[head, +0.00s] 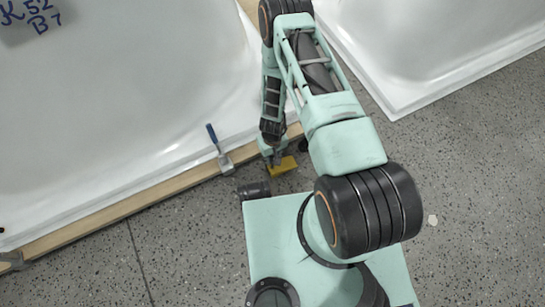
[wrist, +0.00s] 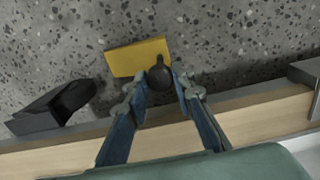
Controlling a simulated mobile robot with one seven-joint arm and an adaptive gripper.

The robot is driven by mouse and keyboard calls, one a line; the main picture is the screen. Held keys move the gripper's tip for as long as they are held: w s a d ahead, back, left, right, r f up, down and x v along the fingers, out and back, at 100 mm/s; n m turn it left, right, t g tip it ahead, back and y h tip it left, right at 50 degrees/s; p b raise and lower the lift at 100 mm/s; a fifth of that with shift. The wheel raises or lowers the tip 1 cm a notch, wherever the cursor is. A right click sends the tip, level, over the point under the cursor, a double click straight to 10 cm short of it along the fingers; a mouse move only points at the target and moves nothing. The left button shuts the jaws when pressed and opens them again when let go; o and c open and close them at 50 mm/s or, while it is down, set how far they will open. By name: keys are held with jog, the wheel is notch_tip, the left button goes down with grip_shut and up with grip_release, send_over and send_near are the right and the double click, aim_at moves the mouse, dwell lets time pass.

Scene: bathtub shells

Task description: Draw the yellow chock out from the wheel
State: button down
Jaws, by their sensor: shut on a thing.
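The yellow chock (head: 285,166) lies on the speckled floor beside the wooden frame edge. It also shows in the wrist view (wrist: 136,57), with a dark rounded knob (wrist: 160,78) at its near side. My gripper (wrist: 163,88) has its fingertips closed around that knob; in the head view my gripper (head: 275,158) is over the chock's left end. A dark, wheel-like part (wrist: 75,97) is left of the chock in the wrist view, with a narrow gap seen between them. In the head view my arm partly hides that area.
A white tub shell (head: 130,110) rests on a wooden frame (head: 110,207). A blue-handled clamp (head: 219,147) grips the frame left of my gripper. Another white shell (head: 440,50) lies at upper right. Speckled floor (head: 190,240) is open in front of the frame.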

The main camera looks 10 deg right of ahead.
jog(key=shift+r+p, duration=1.8)
jog(key=shift+r, duration=1.05)
